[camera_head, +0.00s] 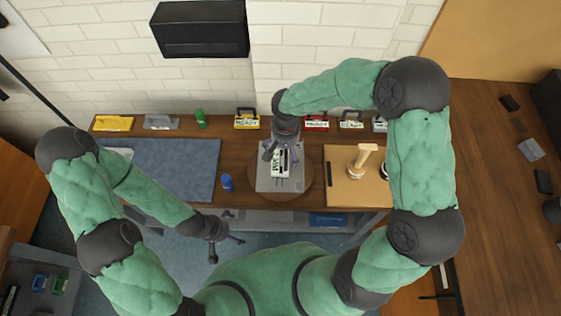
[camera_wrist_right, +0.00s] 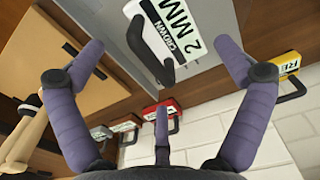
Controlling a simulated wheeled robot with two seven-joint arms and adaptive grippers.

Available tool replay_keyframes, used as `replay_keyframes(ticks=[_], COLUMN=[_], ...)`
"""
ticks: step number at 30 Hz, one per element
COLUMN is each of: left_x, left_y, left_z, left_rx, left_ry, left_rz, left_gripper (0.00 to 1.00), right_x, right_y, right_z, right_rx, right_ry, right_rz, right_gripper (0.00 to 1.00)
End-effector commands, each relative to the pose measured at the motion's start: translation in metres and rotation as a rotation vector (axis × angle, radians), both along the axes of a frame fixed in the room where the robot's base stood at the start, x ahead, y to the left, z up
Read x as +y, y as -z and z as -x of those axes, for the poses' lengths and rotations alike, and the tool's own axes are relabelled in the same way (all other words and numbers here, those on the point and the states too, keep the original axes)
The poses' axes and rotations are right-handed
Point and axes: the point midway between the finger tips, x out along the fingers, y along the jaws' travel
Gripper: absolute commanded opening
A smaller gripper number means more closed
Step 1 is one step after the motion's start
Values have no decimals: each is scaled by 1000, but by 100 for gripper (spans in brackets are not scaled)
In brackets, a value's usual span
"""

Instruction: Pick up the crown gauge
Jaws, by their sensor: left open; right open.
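The crown gauge (camera_wrist_right: 178,28) is a white block lettered "CROWN 2 MM" with a dark handle, seen close in the right wrist view. In the head view the gauge (camera_head: 281,163) lies on a grey plate on a round wooden board. My right gripper (camera_head: 281,154) is open above it. In the right wrist view its purple fingers (camera_wrist_right: 160,48) spread to either side of the gauge and its handle, apart from them; a third finger is below. My left gripper (camera_head: 227,248) is open and empty, low in front of the bench, away from the gauge.
A blue mat (camera_head: 175,165) covers the bench's left part, with a blue cylinder (camera_head: 227,182) at its right. A wooden board (camera_head: 340,190) with a wooden mallet-like piece (camera_head: 362,160) is at right. Labelled, handled blocks, including a yellow one (camera_head: 246,121) and a red one (camera_wrist_right: 160,112), line the wall.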

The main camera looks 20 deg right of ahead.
Motion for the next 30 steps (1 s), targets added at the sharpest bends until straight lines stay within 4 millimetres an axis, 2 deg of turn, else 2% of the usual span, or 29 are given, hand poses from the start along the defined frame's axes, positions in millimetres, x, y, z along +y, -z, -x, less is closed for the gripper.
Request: replay_keyframes(ticks=[7,15,23,26,27,30], left_x=[0,0,0,0,0,0], left_y=[4,11,11,11,11,11], left_z=[0,0,0,0,0,0], left_rx=[-1,-1,-1,-1,-1,-1], left_ry=[0,0,0,0,0,0], left_rz=[0,0,0,0,0,0], left_gripper=[100,100,100,100,100,100], right_x=[2,4,4,4,4,4], right_y=[17,54,57,57,57,57], right_z=[1,1,1,1,1,1], right_rx=[1,1,-1,-1,-1,-1], right_ry=[0,0,1,0,0,0], right_rz=[0,0,-1,-1,-1,-1], right_gripper=[100,100,100,75,63,40])
